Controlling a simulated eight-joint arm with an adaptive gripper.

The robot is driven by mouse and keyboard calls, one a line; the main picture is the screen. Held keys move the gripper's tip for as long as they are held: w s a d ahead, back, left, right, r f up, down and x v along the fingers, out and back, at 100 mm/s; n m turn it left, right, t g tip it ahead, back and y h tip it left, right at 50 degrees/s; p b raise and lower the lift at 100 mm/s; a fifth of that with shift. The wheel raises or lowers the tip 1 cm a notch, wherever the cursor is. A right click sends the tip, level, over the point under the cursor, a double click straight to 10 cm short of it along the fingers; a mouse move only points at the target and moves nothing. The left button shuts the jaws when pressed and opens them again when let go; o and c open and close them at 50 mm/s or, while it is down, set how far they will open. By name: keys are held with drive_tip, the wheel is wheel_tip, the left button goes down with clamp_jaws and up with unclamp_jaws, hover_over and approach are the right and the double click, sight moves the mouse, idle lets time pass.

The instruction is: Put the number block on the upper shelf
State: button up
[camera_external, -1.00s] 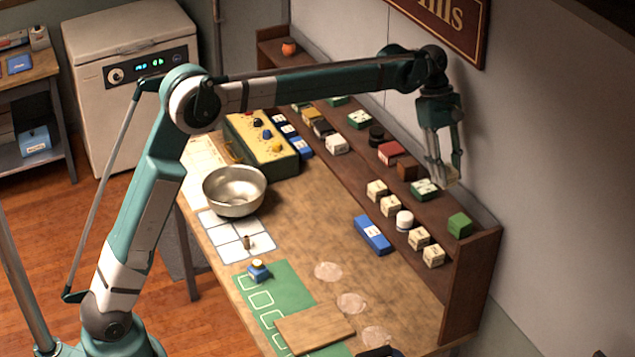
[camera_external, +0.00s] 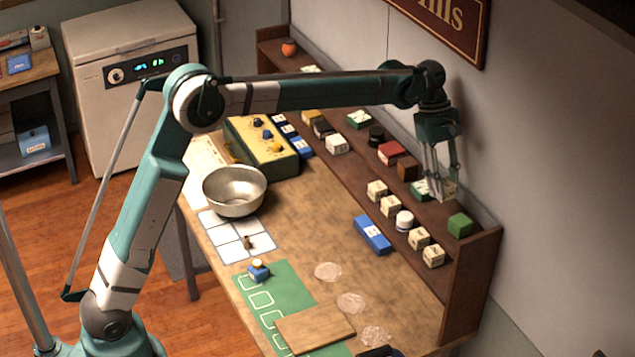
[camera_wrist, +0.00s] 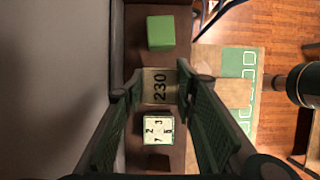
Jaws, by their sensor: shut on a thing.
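My gripper (camera_external: 440,192) is over the upper shelf (camera_external: 441,211), toward its near end. It is shut on a tan number block (camera_wrist: 159,86) marked "230", which shows between the fingertips in the wrist view. In the external view the number block (camera_external: 449,187) is partly hidden by the fingers. It is between a green block with a white numbered top (camera_external: 420,190) and a plain green cube (camera_external: 460,225). I cannot tell whether the block touches the shelf.
Brown (camera_external: 407,168) and red (camera_external: 391,152) blocks stand farther along the shelf. The wall is close behind the gripper. A metal bowl (camera_external: 234,190) is on the table.

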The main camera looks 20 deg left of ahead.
drive_tip(key=shift+f, duration=0.7)
drive_tip(key=shift+f, duration=2.1)
drive_tip(key=shift+f, duration=0.1)
drive_tip(key=o, duration=0.9)
drive_tip(key=shift+r, duration=0.2)
drive_tip(key=v, duration=1.2)
